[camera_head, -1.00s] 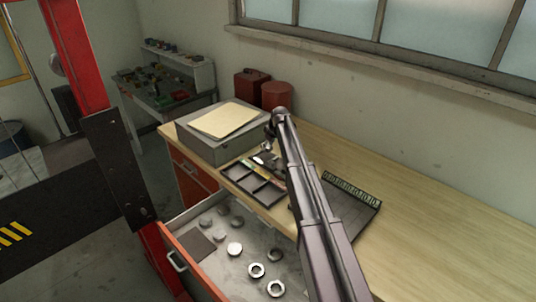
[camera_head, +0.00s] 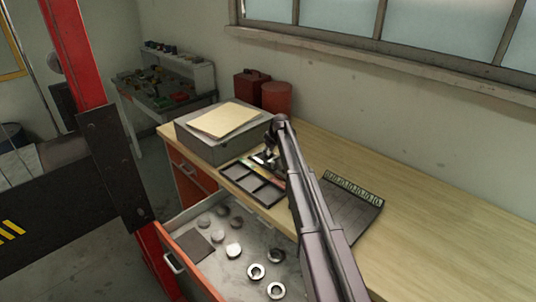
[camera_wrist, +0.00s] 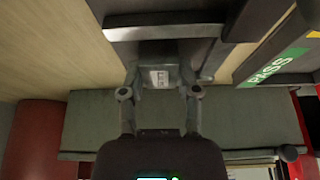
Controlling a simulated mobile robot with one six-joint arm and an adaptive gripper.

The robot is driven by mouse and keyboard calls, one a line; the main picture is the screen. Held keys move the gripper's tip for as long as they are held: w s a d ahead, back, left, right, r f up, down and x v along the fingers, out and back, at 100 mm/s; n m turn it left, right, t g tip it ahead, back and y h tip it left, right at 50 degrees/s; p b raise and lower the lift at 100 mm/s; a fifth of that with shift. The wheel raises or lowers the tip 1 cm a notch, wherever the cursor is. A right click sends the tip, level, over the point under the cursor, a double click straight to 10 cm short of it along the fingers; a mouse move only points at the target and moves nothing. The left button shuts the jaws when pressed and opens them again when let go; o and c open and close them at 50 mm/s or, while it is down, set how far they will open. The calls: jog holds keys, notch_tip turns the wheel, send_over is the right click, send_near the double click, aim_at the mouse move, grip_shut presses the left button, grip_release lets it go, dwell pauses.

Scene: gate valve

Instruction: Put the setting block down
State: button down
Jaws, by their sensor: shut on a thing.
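The setting block (camera_wrist: 158,58) is a grey block with a small white label, in the middle of the wrist view. My gripper (camera_wrist: 160,93) is shut on it, one finger at each side. The block's far end meets a dark edge in that view; I cannot tell whether it rests there. In the head view my gripper (camera_head: 270,154) is low over the back of the dark compartment tray (camera_head: 239,187) on the bench. The block cannot be made out there, as my arm and gripper cover that spot.
A coloured strip with a green PASS label (camera_wrist: 272,67) lies close beside the gripper. A grey box (camera_head: 190,145) with a yellow pad stands behind the tray. A dark plate (camera_head: 345,215) lies to the right. The open drawer (camera_head: 205,270) holds several round parts. The bench's right side is clear.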

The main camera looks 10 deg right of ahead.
jog(key=shift+f, duration=0.15)
jog(key=shift+c, duration=1.6)
grip_release()
jog(key=p+v, duration=1.1)
jog(key=v, duration=0.1)
jog(key=shift+r, duration=0.25)
jog(key=s+a+m+g+h, duration=0.1)
jog(key=s+m+g, duration=0.1)
jog(key=s, duration=1.9)
jog(key=s+a+f+m+g+h, duration=0.1)
jog(key=s+m, duration=0.4)
jog(key=s, duration=1.5)
jog(key=shift+s+a+f+g+h, duration=0.2)
jog(key=shift+s+a+g+h, duration=0.05)
jog(key=shift+s+g+h, duration=0.15)
